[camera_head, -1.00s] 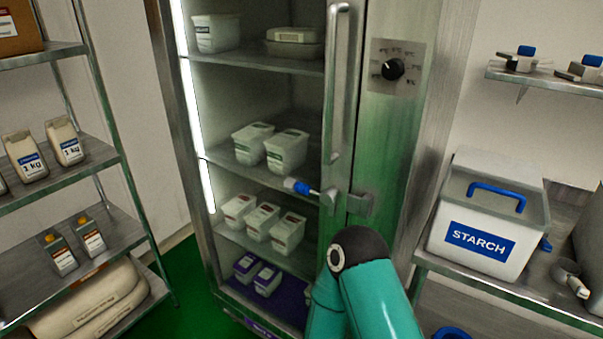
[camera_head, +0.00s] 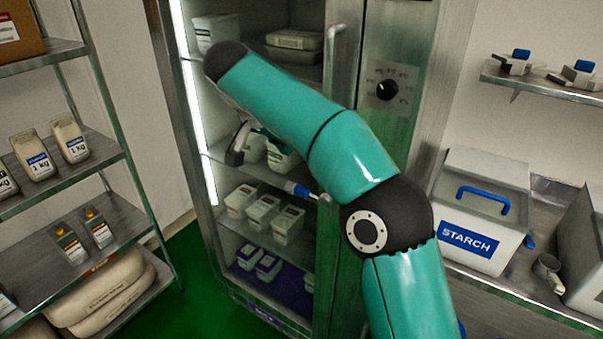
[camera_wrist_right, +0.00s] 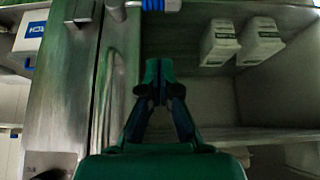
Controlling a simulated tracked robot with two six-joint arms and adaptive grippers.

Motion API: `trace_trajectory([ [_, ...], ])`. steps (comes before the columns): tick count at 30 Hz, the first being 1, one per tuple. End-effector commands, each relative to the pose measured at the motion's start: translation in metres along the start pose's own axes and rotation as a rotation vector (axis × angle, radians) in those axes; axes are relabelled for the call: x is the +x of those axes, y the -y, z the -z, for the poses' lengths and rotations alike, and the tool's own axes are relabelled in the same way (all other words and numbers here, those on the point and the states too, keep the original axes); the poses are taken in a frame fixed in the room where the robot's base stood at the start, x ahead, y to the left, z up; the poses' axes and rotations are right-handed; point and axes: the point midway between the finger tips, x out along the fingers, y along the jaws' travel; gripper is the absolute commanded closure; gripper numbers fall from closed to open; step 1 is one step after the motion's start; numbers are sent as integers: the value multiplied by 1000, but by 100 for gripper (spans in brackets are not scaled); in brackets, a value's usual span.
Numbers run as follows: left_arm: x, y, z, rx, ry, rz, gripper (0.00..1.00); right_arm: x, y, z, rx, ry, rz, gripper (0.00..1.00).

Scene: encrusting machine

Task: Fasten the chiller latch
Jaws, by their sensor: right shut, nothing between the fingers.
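The chiller (camera_head: 215,215) has a clear front with a vertical metal door handle (camera_head: 330,60). Its latch (camera_head: 297,189) is a blue-gripped lever pointing left from a metal pivot near the door's right edge. The blue grip also shows at the top of the right wrist view (camera_wrist_right: 160,5), with the metal catch (camera_wrist_right: 80,9) beside it, and the lever points away from the catch. My right gripper (camera_head: 239,145) is left of and above the latch, apart from it, partly hidden behind my forearm. In the wrist view its fingers (camera_wrist_right: 158,72) are shut and empty. My left gripper is not in view.
White tubs (camera_head: 262,212) stand on the shelves behind the chiller front. A control knob (camera_head: 387,90) is on the panel right of the handle. A starch bin (camera_head: 480,215) stands on the right counter. A storage rack (camera_head: 110,215) is at the left, with green floor between.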

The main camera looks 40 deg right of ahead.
Motion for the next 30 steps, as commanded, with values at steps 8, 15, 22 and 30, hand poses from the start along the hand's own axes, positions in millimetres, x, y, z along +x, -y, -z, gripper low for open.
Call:
trace_trajectory([
  [8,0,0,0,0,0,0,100,-7,-5,5,30,-5,-9,100],
  [15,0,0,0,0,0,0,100,0,-5,4,28,-4,-11,100],
  [22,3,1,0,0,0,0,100,30,-6,4,26,-3,-13,100],
  [30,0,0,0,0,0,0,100,85,-6,4,25,-3,-13,100],
])
